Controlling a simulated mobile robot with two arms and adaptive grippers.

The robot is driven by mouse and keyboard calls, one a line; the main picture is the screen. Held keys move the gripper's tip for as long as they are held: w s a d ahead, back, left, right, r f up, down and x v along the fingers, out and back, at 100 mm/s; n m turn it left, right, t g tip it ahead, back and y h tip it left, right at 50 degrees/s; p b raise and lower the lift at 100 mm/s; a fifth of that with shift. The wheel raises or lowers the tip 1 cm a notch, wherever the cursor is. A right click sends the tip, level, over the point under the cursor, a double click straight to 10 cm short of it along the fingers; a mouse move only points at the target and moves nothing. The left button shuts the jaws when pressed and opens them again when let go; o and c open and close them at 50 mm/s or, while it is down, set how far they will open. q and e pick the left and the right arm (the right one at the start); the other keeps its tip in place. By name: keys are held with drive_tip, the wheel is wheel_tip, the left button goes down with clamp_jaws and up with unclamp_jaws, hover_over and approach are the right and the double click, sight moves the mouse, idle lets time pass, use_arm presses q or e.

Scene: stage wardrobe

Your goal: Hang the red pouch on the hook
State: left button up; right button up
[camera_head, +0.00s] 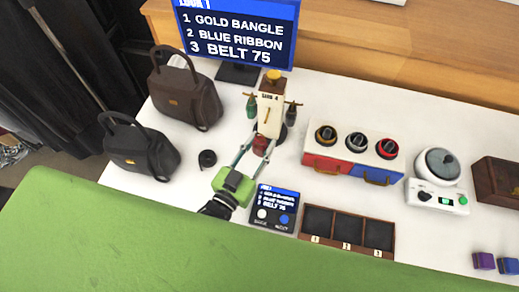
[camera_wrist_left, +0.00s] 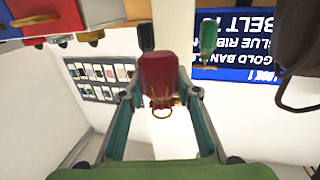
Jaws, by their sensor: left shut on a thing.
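The red pouch (camera_head: 261,145) is between the fingertips of my left gripper (camera_head: 252,150), in front of the lower part of a cream stand (camera_head: 269,97). In the left wrist view the red pouch (camera_wrist_left: 160,74) shows a gold ring at its near end, and the left gripper (camera_wrist_left: 160,95) is shut on it. The stand has side arms with a green pouch (camera_head: 251,107) on the left and a dark pouch (camera_head: 291,114) on the right. A small brass hook (camera_head: 267,115) seems to show on the stand's front, above the red pouch. My right gripper is not in view.
Two dark handbags (camera_head: 186,98) (camera_head: 139,148) and a black coil (camera_head: 208,158) lie left. A red and blue drawer box (camera_head: 343,166), a small console (camera_head: 274,208), a compartment tray (camera_head: 346,232) and a white scale (camera_head: 437,197) stand right. A screen (camera_head: 238,33) is behind.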

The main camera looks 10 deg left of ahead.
sight(272, 120)
use_arm(q)
drive_tip(key=shift+w+f+b, duration=0.15)
drive_tip(key=shift+w+b, duration=0.25)
drive_tip(key=shift+w, duration=0.65)
drive_tip(key=shift+w+f+b, duration=0.15)
drive_tip(key=shift+w+b, duration=0.8)
drive_tip(key=shift+w, duration=1.1)
drive_tip(key=shift+w+f, duration=0.2)
drive_tip(key=shift+w, duration=0.25)
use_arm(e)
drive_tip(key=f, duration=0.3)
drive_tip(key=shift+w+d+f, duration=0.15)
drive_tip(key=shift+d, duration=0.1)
use_arm(q)
drive_tip(key=shift+a+f, duration=0.1)
drive_tip(key=shift+f, duration=0.1)
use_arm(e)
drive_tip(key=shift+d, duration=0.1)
